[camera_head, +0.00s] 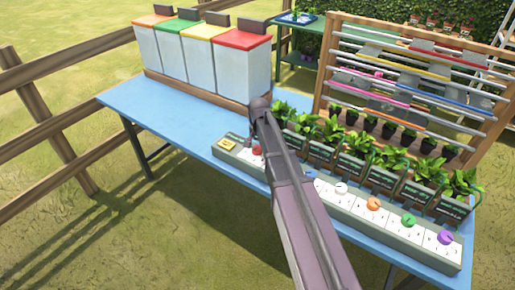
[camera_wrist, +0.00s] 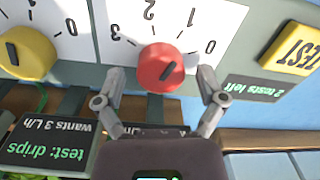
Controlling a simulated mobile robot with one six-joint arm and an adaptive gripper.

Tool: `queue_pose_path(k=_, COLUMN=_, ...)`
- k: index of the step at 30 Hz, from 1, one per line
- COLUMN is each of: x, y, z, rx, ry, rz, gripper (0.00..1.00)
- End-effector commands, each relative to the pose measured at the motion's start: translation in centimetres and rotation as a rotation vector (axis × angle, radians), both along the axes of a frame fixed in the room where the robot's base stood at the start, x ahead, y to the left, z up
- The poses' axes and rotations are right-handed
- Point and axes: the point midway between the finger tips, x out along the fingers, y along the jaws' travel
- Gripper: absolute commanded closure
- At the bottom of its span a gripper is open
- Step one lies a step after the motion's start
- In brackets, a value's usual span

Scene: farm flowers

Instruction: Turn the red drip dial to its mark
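The red drip dial (camera_wrist: 160,68) is on a white scale panel (camera_wrist: 130,32) whose numbers appear upside down in the wrist view. My gripper (camera_wrist: 161,72) is open, with one finger on each side of the dial and a visible gap on both sides. In the head view the red dial (camera_head: 257,150) shows only in part beside my arm. Which number is its mark, I cannot tell.
A yellow dial (camera_wrist: 26,52) is left of the red one; a yellow TEST button (camera_wrist: 291,48) is right, above "2 tests left". A sign (camera_wrist: 45,140) reads "test: drips, wants 3 L/h". More dials, including a white one (camera_head: 341,187), line the blue table's (camera_head: 150,100) front; potted plants (camera_head: 352,145) stand behind.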

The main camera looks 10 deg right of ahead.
Motion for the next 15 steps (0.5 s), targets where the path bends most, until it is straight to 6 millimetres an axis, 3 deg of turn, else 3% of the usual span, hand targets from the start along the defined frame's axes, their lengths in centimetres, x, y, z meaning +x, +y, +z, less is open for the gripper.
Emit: queue_pose_path(k=15, x=0.06, y=0.02, z=0.03, rx=0.001, ry=-0.001, rz=-0.021, gripper=0.07)
